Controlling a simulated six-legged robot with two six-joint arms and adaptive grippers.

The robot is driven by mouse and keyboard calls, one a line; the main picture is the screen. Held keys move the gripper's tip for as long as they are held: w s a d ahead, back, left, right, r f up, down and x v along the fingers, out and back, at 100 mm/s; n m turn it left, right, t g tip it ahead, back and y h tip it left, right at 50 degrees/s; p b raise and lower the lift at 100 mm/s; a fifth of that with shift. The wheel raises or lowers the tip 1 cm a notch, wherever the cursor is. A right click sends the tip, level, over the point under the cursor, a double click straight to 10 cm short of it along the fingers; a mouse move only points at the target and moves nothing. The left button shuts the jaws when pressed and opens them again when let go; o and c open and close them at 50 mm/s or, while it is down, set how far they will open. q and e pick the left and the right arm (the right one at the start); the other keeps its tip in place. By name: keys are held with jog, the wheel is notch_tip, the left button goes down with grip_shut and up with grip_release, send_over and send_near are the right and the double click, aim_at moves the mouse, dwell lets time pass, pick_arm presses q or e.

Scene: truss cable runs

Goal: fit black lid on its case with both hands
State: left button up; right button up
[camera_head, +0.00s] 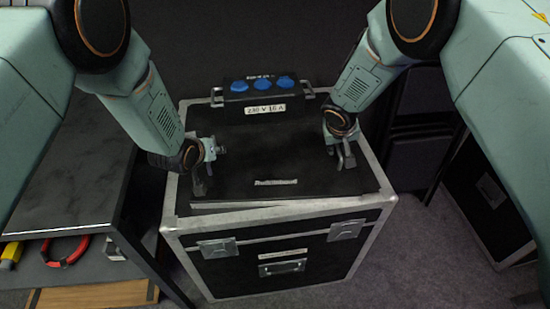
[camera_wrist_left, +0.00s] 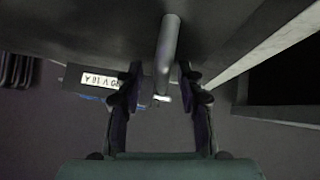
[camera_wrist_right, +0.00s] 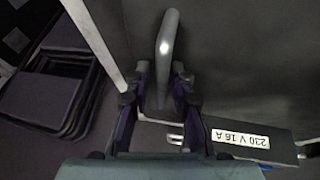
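The black lid (camera_head: 255,170), with a pale front edge and a small label, lies over the top of the black case (camera_head: 312,262) with silver edges. The lid sits slightly askew, its front edge not parallel to the case rim; I cannot tell if it touches the rim all round. My left gripper (camera_head: 201,180) is at the lid's left side, its fingers around a grey handle bar (camera_wrist_left: 168,45). My right gripper (camera_head: 341,158) is at the lid's right side, its fingers around another grey handle bar (camera_wrist_right: 167,40). The fingers hide part of each bar.
A power box (camera_head: 262,88) with blue sockets and a 230 V 16 A label is behind the lid. A dark table (camera_head: 70,190) stands close on the left, with a red ring (camera_head: 66,252) on its lower shelf. Another dark case (camera_head: 490,195) stands at the right. Grey floor lies in front.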

pick_arm(q)
jog(key=shift+a, duration=0.15)
jog(key=c, duration=0.4)
pick_arm(e)
jog(key=shift+a+r, duration=0.15)
jog(key=c, duration=0.4)
pick_arm(q)
grip_shut()
pick_arm(e)
grip_shut()
pick_arm(q)
jog(key=shift+w+r, duration=0.1)
jog(key=shift+r, duration=0.05)
